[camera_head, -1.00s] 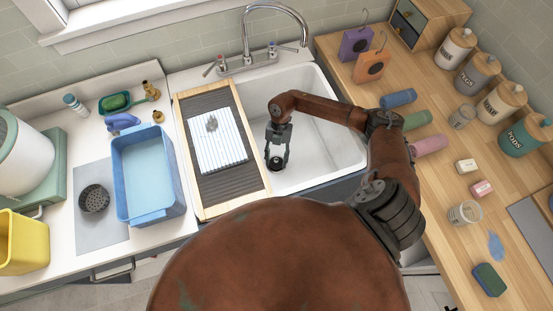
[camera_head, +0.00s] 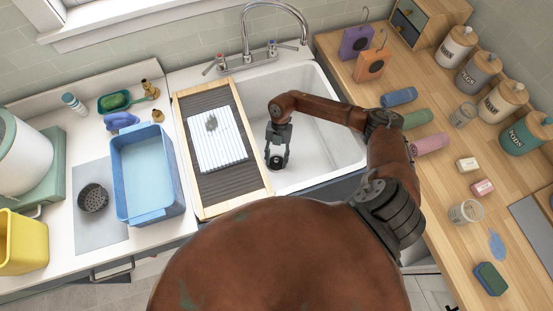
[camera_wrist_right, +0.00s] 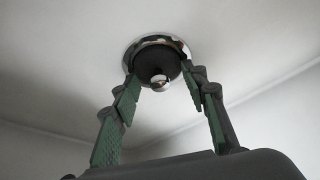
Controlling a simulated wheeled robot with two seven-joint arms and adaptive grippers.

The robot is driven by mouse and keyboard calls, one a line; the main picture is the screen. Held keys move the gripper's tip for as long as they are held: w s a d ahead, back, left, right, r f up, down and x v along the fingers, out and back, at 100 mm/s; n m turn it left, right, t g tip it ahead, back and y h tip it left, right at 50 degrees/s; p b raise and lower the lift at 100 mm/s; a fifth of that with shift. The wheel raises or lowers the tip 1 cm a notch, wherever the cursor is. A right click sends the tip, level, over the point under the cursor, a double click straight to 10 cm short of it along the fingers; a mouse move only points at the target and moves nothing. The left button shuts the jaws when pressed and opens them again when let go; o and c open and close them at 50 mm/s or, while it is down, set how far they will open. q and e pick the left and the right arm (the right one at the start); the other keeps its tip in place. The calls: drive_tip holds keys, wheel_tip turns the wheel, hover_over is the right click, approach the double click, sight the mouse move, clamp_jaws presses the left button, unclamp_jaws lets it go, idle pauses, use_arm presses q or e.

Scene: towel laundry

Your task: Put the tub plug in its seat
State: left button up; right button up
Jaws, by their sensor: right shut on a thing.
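The black tub plug (camera_wrist_right: 156,66) with a shiny round knob shows in the right wrist view, against a chrome drain ring (camera_wrist_right: 130,50) in the basin floor. I cannot tell whether it is fully down in that ring. My right gripper (camera_wrist_right: 162,84) has its green-padded fingers on either side of the plug and is shut on it. In the head view my right gripper (camera_head: 277,162) points down into the white sink (camera_head: 325,150), near its left side, with its tips at the basin floor. My left gripper is out of view.
A wooden-framed rack (camera_head: 185,140) with a striped cloth (camera_head: 215,155) covers the sink's left part. The faucet (camera_head: 275,30) arches over the back. A blue tub (camera_head: 150,215) stands at left, and rolled towels (camera_head: 398,98) and jars line the right counter.

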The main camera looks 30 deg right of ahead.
drive_tip(key=o, duration=1.2)
drive_tip(key=shift+o, duration=0.2)
drive_tip(key=v, duration=1.2)
drive_tip(key=shift+r, duration=0.1)
